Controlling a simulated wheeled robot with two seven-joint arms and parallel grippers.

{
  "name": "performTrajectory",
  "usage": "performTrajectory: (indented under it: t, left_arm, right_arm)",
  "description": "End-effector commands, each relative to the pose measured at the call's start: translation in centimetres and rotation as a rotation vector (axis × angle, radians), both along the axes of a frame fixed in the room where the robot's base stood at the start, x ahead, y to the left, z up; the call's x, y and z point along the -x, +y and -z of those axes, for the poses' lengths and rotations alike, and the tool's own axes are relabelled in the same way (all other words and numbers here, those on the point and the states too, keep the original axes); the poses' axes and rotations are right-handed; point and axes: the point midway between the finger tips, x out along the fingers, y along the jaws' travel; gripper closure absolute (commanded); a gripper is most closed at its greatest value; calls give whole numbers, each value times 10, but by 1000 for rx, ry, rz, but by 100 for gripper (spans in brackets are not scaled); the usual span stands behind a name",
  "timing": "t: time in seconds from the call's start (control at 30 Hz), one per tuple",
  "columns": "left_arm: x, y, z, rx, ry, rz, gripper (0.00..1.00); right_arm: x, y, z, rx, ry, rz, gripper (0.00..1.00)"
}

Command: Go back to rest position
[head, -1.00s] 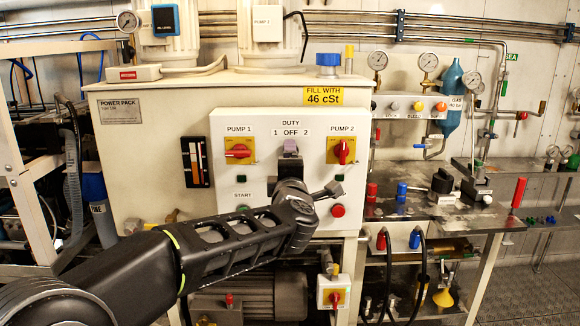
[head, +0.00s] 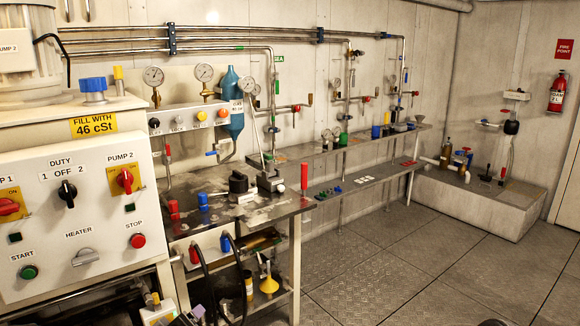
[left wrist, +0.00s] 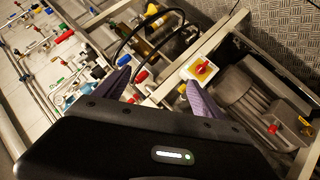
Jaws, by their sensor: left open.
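In the left wrist view my left gripper (left wrist: 152,92) is open. Its two purple fingers stand apart with nothing between them. Beyond the fingers lie the frame under the bench and a yellow and red switch box (left wrist: 202,69), apart from the gripper. Neither gripper shows in the head view; only small dark parts reach its bottom edge. The power pack panel (head: 98,228) stands at the left of the head view, with the duty knob (head: 67,193) upright on it.
A metal workbench (head: 270,213) with red and blue fittings stands right of the panel. A low shelf (head: 370,180) runs along the wall. A concrete plinth (head: 500,215) and a fire extinguisher (head: 557,92) are at the right. The plate floor (head: 400,265) is open at the lower right.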

Motion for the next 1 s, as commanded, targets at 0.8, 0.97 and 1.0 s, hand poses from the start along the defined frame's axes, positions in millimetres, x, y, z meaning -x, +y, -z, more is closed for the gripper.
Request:
performTrajectory:
  t: [0.8, 0.97, 1.0]
  left_arm:
    - [325, -185, 232, 36, 812, 748, 20]
    - [325, -185, 233, 36, 810, 746, 20]
    - [324, -185, 233, 36, 810, 746, 20]
  right_arm:
    - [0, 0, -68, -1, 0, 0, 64]
    - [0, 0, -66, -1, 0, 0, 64]
    - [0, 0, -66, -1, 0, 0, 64]
